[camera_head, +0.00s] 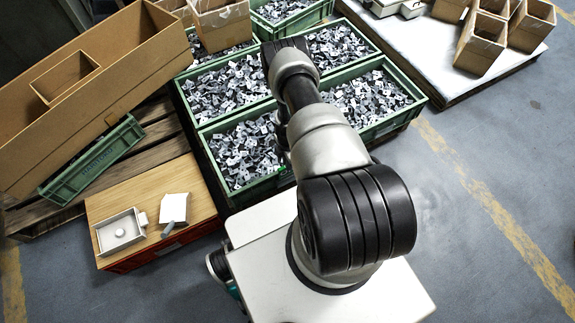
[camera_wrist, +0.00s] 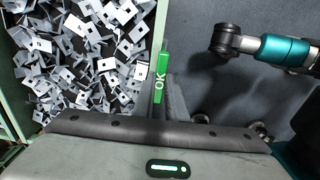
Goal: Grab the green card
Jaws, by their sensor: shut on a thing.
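The green card (camera_wrist: 161,76) shows in the wrist view, upright and narrow, with white "OK" lettering along it. It stands out beside the rim of a green crate full of stamped metal parts (camera_wrist: 85,60). My gripper (camera_wrist: 170,98) is at the lower end of the card, its grey fingers shut on it. Part of the card's lower end is hidden by the fingers.
Several green crates (camera_head: 196,121) of metal parts stand together ahead. A wooden-topped box (camera_head: 148,222) with a white tray (camera_head: 120,232) is at left, near a large cardboard box (camera_head: 120,62). Small cartons (camera_head: 480,45) stand on a pallet at upper right. The floor at right is clear.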

